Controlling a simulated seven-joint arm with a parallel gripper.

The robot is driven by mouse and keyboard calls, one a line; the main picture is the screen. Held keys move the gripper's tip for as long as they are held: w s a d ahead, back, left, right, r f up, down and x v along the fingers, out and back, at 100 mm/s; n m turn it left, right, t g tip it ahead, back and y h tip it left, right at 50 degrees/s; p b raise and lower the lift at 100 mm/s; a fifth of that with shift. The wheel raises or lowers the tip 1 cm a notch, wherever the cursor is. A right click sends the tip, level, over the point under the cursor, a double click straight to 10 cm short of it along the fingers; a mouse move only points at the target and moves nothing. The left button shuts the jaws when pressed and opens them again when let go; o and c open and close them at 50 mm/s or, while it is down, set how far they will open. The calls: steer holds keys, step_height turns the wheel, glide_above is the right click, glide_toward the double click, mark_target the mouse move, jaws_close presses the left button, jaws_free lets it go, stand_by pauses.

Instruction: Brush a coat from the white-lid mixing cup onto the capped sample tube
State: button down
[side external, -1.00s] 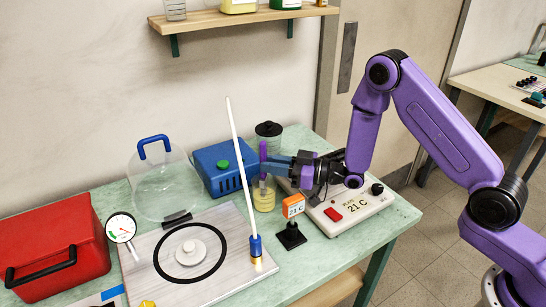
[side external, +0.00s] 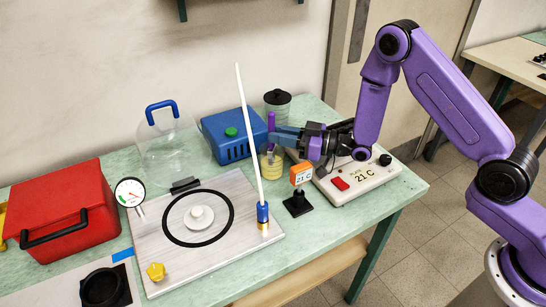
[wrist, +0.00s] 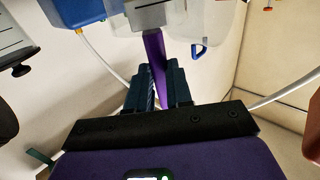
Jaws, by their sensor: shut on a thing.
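My gripper (side external: 280,140) is shut on the purple handle of a brush (side external: 271,122) and holds it upright. The handle also shows between the fingers in the wrist view (wrist: 155,65). Below it, a clear cup (side external: 273,172) with yellowish contents stands on the table. The brush's lower end is over or in this cup; the fingers and cup hide the bristles, so I cannot tell how deep. I see no white lid on this cup. I cannot make out a capped sample tube for certain in either view.
A blue box (side external: 228,137) and black-lidded jar (side external: 277,102) stand behind. A metal plate (side external: 165,263) with an upright white rod (side external: 249,130) lies front left, beside a glass dome (side external: 165,152).

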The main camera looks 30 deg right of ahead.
stand_by(0.6)
step_height(320, 180, up, 9)
stand_by(1.1)
steer(key=shift+d, duration=0.1)
stand_by(0.8)
